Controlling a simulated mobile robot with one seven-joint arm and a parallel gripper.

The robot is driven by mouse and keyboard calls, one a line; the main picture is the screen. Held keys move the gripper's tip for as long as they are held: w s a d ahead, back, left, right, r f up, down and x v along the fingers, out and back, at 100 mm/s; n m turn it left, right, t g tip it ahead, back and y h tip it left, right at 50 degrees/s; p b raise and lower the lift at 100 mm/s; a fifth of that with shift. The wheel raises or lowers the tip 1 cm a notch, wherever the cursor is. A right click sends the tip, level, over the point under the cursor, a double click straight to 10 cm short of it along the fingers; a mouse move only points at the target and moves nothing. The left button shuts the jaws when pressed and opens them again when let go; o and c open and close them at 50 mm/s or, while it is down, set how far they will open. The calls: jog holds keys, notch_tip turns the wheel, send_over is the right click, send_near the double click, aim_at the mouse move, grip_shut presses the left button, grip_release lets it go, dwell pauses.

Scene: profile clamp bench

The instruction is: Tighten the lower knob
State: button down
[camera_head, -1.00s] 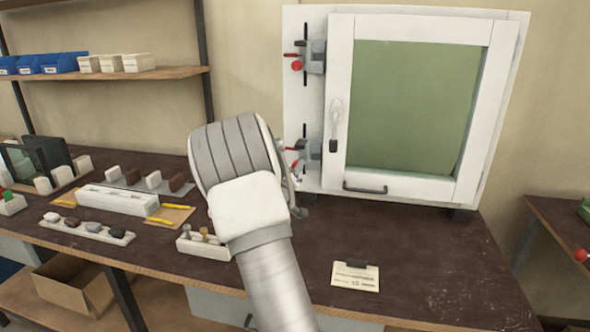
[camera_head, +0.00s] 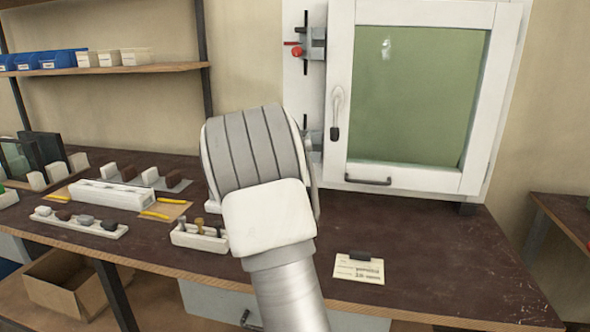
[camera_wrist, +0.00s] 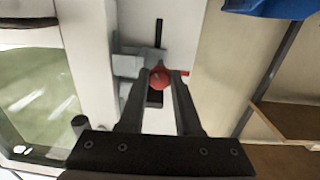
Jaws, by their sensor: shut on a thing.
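The lower knob (camera_wrist: 158,78) is red and shows in the wrist view between my two dark fingers. My gripper (camera_wrist: 162,74) is shut on it at the fingertips. The grey lower clamp (camera_wrist: 127,66) shows behind the knob, on the white panel beside the framed door. In the head view my arm covers the lower knob and my fingers; only a grey edge of the lower clamp (camera_head: 314,138) shows. The upper clamp (camera_head: 314,44) with its red knob (camera_head: 297,51) is in plain sight above.
The white door (camera_head: 341,75) with a green pane has a handle (camera_head: 335,115) close beside the clamps. On the dark bench (camera_head: 440,260) lie a card (camera_head: 358,268) and a small white tray (camera_head: 198,238). The bench's front right is clear.

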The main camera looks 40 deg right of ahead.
jog(key=m+b, duration=0.4)
jog(key=shift+m, duration=0.4)
jog(key=shift+r+m, duration=0.1)
jog(key=shift+m, duration=0.2)
jog(key=c, duration=0.6)
grip_release()
jog(key=p+v, duration=0.3)
jog(key=v, duration=1.4)
jog(key=shift+s, duration=0.2)
jog(key=shift+a+r, duration=0.1)
jog(key=shift+r, duration=0.05)
